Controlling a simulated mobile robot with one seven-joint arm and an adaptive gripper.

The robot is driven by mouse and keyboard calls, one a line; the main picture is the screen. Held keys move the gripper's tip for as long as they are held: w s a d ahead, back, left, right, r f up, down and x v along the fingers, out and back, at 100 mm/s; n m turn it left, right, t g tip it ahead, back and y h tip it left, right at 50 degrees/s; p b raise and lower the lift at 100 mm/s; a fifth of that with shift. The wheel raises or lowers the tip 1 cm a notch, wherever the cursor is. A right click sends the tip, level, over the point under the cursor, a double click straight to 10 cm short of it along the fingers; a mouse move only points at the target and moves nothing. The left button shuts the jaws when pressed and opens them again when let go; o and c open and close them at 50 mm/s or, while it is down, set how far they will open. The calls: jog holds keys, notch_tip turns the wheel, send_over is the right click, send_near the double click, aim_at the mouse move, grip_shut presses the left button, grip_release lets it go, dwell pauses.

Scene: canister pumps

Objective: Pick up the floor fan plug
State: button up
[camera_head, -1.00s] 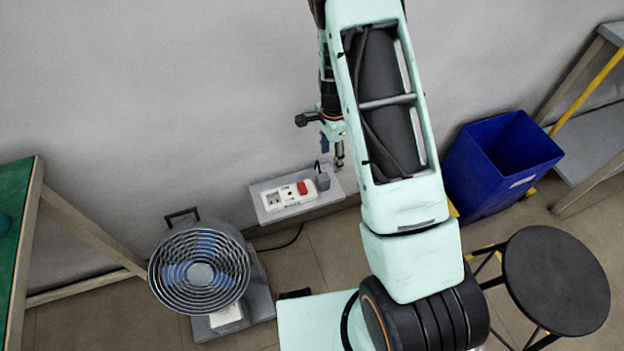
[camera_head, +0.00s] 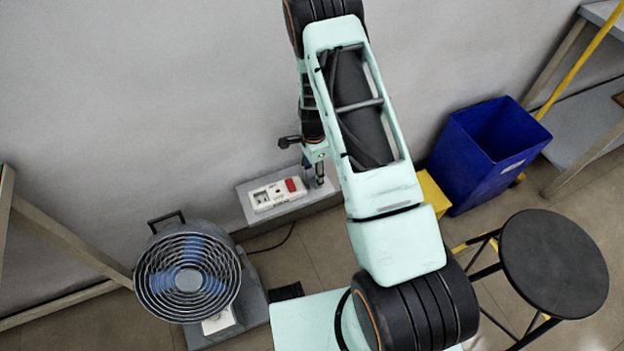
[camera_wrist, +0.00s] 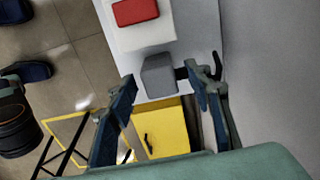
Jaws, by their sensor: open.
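The floor fan (camera_head: 188,278) stands on the floor at the lower left of the head view, with its dark cord (camera_head: 272,242) running toward the wall ledge. The grey plug (camera_wrist: 158,75) shows in the wrist view beside the white power strip, near the ledge's end. My gripper (camera_wrist: 163,92) is open, with one finger on each side of the plug in the picture; I cannot tell whether either touches it. In the head view my gripper (camera_head: 314,172) is above the right end of the ledge, and the plug is mostly hidden behind it.
The white power strip (camera_head: 272,196) with a red switch lies on the grey wall ledge (camera_head: 246,212). A blue bin (camera_head: 480,165), a yellow object (camera_head: 431,193) and a black stool (camera_head: 553,262) stand to the right. The wall is close behind my gripper.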

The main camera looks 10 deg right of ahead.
jog(key=shift+f, duration=0.35)
jog(key=c, duration=1.2)
jog(key=shift+c, duration=0.2)
jog(key=shift+r, duration=0.1)
